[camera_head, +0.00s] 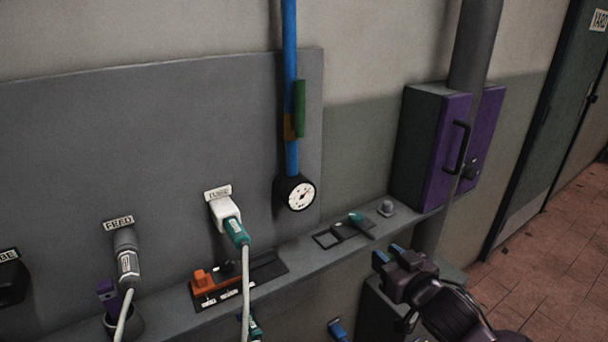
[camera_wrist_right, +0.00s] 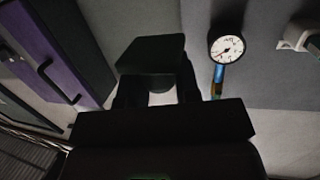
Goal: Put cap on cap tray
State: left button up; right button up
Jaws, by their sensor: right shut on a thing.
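My right gripper (camera_head: 383,257) is at the lower right of the head view, in front of the shelf, with blue marks at its fingertips. In the right wrist view (camera_wrist_right: 158,92) its fingers are shut on a dark, square-faced block, which I take to be the cap (camera_wrist_right: 152,54). In the head view the cap cannot be told apart from the dark gripper. On the shelf, left of the gripper, is a dark square outline (camera_head: 325,240), possibly the cap tray; no label confirms it. The gripper is apart from it. My left gripper is not in view.
The narrow shelf (camera_head: 300,262) carries an orange block on a dark base (camera_head: 212,284), a teal-tipped piece (camera_head: 356,217) and a grey knob (camera_head: 387,208). Cabled plugs (camera_head: 127,262) (camera_head: 228,218) and a gauge (camera_head: 298,193) sit on the wall. A purple-doored box (camera_head: 450,150) stands right.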

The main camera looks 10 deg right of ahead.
jog(key=shift+d, duration=0.15)
jog(key=s+a+f+m+h, duration=0.1)
jog(key=s+a+f+h, duration=0.1)
jog(key=a, duration=0.4)
jog(key=shift+s+a+f+m+h, duration=0.2)
jog(key=shift+s+f+m+h, duration=0.15)
jog(key=shift+s+f, duration=0.4)
